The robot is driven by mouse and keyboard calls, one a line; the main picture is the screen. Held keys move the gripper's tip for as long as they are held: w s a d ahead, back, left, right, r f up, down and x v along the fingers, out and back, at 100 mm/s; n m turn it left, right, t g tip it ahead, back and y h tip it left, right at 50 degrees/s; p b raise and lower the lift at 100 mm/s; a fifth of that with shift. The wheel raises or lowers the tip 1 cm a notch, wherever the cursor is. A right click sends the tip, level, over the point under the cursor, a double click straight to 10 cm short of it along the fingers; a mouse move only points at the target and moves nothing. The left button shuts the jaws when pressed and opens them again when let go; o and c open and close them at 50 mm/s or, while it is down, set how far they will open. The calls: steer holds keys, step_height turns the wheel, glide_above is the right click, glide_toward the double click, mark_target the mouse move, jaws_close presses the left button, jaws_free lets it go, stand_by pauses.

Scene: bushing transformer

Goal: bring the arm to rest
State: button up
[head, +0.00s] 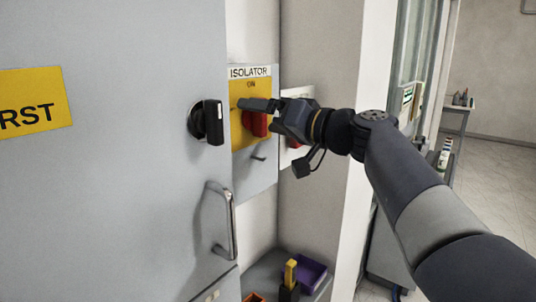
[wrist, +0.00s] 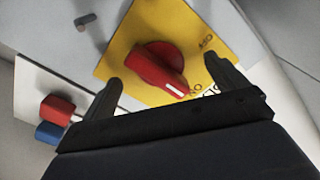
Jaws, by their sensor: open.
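My gripper (head: 250,106) is at the isolator panel (head: 236,137) in the head view, with my arm reaching in from the right. In the wrist view its two open fingers (wrist: 162,72) stand apart on either side of the red rotary knob (wrist: 160,66). The knob sits on a yellow plate (wrist: 130,55), and its white mark points toward the ON lettering. The red knob also shows in the head view (head: 257,124), partly covered by my gripper. I cannot tell whether the fingers touch it.
A grey cabinet door with a black knob (head: 207,122) and a metal handle (head: 231,225) stands to the left. Red (wrist: 57,108) and blue (wrist: 48,133) controls sit beside the isolator. A purple bin (head: 308,272) is below. Open floor (head: 490,190) lies at the right.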

steer(key=n+p, duration=0.2)
steer(key=n, duration=0.2)
steer(key=shift+r+n, duration=0.1)
steer(key=shift+n, duration=0.2)
steer(key=shift+n+p, duration=0.9)
steer(key=shift+n, duration=0.2)
